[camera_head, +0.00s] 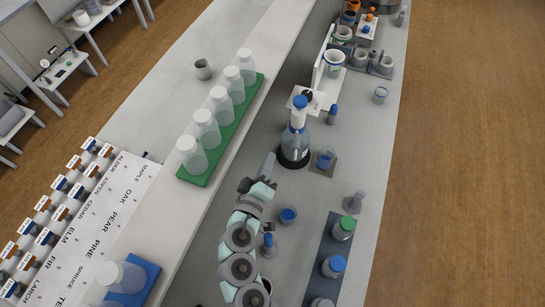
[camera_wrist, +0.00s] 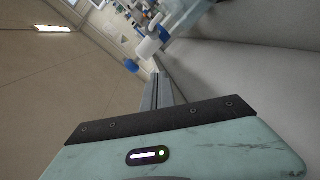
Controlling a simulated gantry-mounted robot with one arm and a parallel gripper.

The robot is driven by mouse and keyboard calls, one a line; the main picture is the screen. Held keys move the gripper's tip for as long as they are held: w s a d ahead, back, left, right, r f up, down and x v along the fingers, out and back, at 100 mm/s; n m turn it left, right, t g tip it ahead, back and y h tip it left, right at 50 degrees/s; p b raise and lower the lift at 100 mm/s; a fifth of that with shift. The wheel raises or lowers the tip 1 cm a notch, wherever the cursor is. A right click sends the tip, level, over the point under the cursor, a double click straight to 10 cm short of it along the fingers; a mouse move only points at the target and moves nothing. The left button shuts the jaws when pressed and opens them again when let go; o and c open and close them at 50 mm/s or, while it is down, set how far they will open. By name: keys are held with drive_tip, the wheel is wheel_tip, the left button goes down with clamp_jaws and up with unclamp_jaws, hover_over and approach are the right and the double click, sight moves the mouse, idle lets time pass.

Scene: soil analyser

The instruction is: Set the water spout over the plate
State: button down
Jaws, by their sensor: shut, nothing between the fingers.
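Which part is the water spout is too small to tell. A small white plate-like piece (camera_head: 313,101) with a dark part on it lies just behind the bottle top; I cannot tell if it is the plate. My gripper (camera_head: 269,163) is shut and empty, left of the bottle and apart from it. Its closed fingers (camera_wrist: 164,92) show in the wrist view, with a white and blue part (camera_wrist: 148,47) beyond them.
A green rack (camera_head: 222,128) of several white-capped bottles stands on the raised shelf to the left. A small blue-topped vessel (camera_head: 325,160) stands right of the bottle. A blue-capped pot (camera_head: 288,215) and a dark tray (camera_head: 315,283) of jars are nearer.

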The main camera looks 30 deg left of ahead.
sight(296, 143)
drive_tip(key=w+d+f+p, duration=0.1)
drive_tip(key=w+f+p, duration=0.1)
drive_tip(key=w, duration=0.7)
drive_tip(key=shift+w+d+f, duration=0.15)
drive_tip(key=shift+d+f, duration=0.1)
drive_tip(key=shift+f, duration=0.4)
drive_tip(key=shift+y+p, duration=0.3)
drive_tip(key=shift+p, duration=0.05)
